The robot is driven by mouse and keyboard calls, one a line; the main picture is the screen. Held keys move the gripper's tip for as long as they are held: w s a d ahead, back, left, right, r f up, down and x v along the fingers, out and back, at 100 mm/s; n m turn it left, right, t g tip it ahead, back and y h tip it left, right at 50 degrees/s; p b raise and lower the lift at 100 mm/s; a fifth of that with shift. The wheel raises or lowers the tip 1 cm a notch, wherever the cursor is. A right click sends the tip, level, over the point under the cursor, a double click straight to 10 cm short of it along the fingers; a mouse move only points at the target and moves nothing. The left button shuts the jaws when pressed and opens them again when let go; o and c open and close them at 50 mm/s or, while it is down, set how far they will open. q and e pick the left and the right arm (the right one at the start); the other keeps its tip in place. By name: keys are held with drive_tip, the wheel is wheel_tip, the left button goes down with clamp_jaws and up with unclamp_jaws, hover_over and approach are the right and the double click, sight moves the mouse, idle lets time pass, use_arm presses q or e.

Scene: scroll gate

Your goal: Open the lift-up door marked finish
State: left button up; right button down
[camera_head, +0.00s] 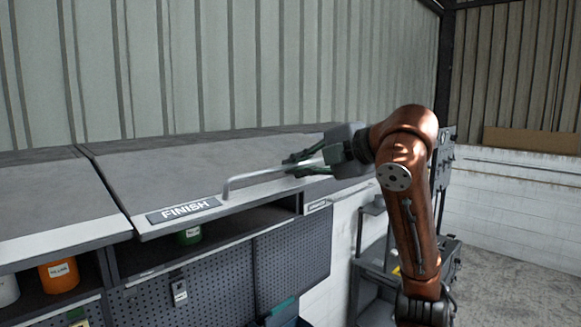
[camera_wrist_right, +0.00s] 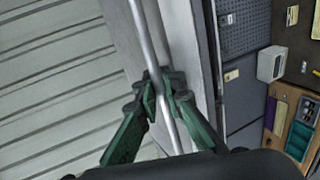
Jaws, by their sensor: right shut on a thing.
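The lift-up door marked FINISH (camera_head: 165,175) is a grey panel in the head view, tilted up, with a dark gap under its front edge. Its FINISH label (camera_head: 184,210) sits at the front left corner. A metal bar handle (camera_head: 262,175) runs along the front edge; it also crosses the right wrist view (camera_wrist_right: 146,40). My right gripper (camera_head: 303,164) is shut on the handle towards its right end, and its green fingers (camera_wrist_right: 163,98) close around the bar in the wrist view. The handle's right end is hidden by the gripper. My left gripper is not in view.
Another grey door panel (camera_head: 50,205) lies to the left. A corrugated wall (camera_head: 250,70) stands behind. Open floor (camera_head: 510,235) lies at the right.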

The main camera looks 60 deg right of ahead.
drive_tip(key=c, duration=2.1)
unclamp_jaws()
drive_tip(key=shift+s+d, duration=0.1)
drive_tip(key=shift+s, duration=0.15)
drive_tip(key=shift+w, duration=0.1)
drive_tip(key=v, duration=1.2)
